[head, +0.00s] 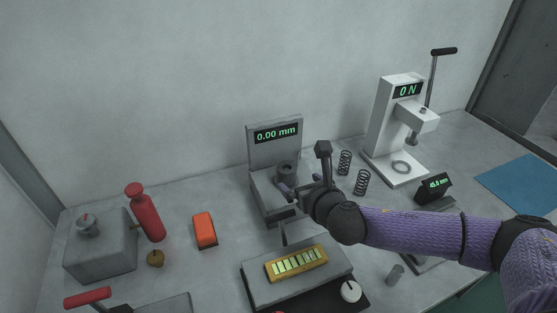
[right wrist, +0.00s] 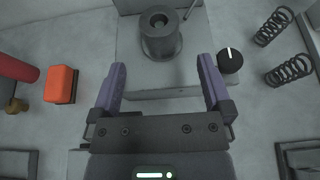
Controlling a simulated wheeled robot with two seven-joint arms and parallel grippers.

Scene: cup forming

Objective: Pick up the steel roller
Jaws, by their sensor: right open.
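A grey metal cylinder with a hole in its top (head: 286,170) stands on the base of the gauge stand reading 0.00 mm (head: 275,134). In the right wrist view the cylinder (right wrist: 160,38) stands upright just beyond the fingertips. A smaller plain grey cylinder (head: 395,275) stands near the front right of the table. I cannot tell for sure which one is the steel roller. My right gripper (head: 290,193) is at the front of the gauge stand; in the right wrist view it is open and empty (right wrist: 161,66). My left gripper is not in view.
A black knob (right wrist: 230,60) is close to the right finger. Two dark springs (head: 345,162) and a white press (head: 398,125) stand right. An orange block (head: 204,230) and a red bottle (head: 145,215) stand left.

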